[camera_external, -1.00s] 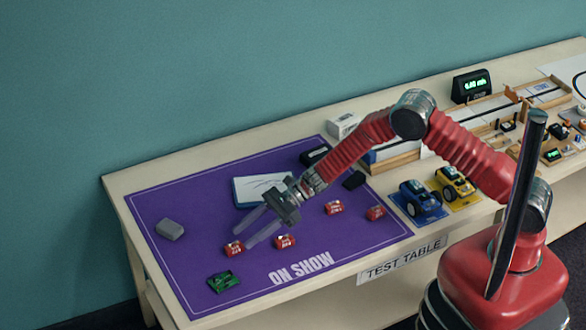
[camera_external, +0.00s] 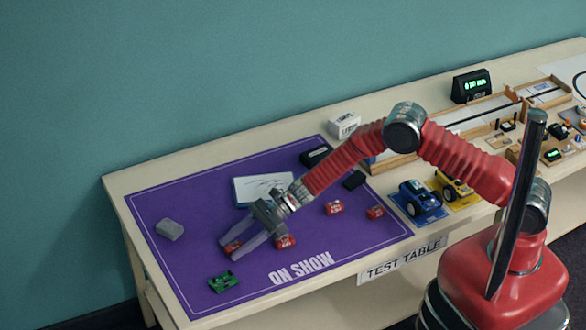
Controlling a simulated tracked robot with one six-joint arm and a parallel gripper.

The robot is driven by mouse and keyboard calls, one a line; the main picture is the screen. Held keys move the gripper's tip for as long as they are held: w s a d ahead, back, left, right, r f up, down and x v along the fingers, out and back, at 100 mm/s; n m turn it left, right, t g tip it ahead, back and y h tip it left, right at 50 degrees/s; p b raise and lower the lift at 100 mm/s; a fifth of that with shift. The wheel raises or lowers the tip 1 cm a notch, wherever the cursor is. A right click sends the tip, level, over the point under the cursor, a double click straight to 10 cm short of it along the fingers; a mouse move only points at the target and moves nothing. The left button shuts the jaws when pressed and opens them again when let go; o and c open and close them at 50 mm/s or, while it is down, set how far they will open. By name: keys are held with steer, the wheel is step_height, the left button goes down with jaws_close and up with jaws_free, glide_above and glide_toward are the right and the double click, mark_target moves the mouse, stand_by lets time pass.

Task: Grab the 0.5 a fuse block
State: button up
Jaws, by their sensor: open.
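Several small red blocks with white print lie on the purple mat (camera_external: 180,205). Their labels are too small to read, so I cannot tell which is the 0.5 A fuse block. My gripper (camera_external: 232,252) is open, low over the mat's front half. A second red block (camera_external: 286,242) is just right of the nearer finger. Whether either finger touches a block I cannot tell. A third red block (camera_external: 333,208) and another red block (camera_external: 375,212) lie further right, clear of the gripper.
A grey block (camera_external: 170,229) and a green circuit board (camera_external: 223,281) lie on the mat's left part. A white pad (camera_external: 262,188) and black items (camera_external: 315,155) lie behind the gripper. Blue (camera_external: 420,200) and yellow (camera_external: 453,185) toy cars stand right of the mat.

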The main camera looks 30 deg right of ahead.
mark_target(234, 246)
steer(key=shift+c, duration=0.7)
steer(key=c, duration=1)
step_height(234, 246, up, 10)
stand_by(0.4)
